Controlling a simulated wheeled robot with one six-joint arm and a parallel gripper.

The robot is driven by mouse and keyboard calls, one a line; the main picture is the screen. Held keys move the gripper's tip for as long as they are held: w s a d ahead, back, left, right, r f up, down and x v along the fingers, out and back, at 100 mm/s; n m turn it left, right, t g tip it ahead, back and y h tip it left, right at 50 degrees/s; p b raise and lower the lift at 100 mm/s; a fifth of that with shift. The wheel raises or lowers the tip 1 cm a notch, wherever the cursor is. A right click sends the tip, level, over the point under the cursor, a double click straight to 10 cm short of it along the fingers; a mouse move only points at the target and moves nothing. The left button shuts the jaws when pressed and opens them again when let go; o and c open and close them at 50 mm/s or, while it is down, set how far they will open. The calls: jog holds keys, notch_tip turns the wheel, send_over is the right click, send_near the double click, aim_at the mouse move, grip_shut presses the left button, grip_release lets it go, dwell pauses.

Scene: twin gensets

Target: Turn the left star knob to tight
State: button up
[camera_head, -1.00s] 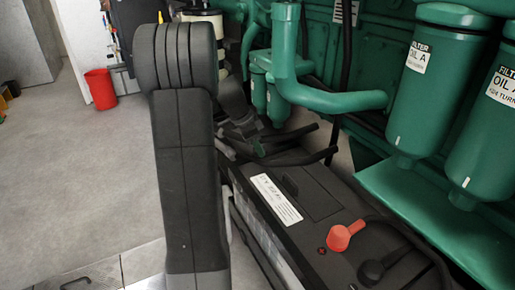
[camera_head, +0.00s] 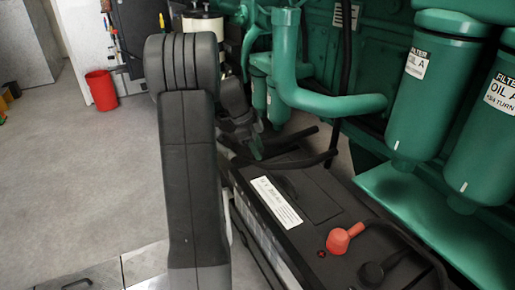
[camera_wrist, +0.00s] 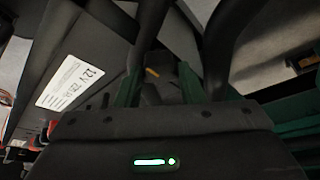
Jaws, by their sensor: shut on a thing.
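My gripper (camera_head: 257,150) is at the far end of the black battery (camera_head: 315,195), low beside dark hoses and mostly hidden behind my arm. In the wrist view its two green fingers (camera_wrist: 160,88) are closed on a small dark part, which I take for the left star knob (camera_wrist: 153,90). A short yellow mark (camera_wrist: 152,72) shows just beyond it. The knob's star shape and how tight it is cannot be made out. The knob cannot be told apart in the head view.
Dark hoses (camera_head: 300,147) run close by the gripper, and two thick ones cross the wrist view. The green engine, its pipe (camera_head: 330,104) and oil filters (camera_head: 432,95) stand to the right. A red terminal cap (camera_head: 342,238) sits on the battery. Open floor lies left.

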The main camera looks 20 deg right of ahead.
jog(key=o, duration=1)
jog(key=p+v, duration=0.3)
jog(key=v, duration=1)
jog(key=shift+r, duration=0.35)
jog(key=shift+a, duration=0.1)
jog(key=b+x, duration=0.3)
jog(key=x, duration=1.1)
jog(key=shift+r, duration=0.1)
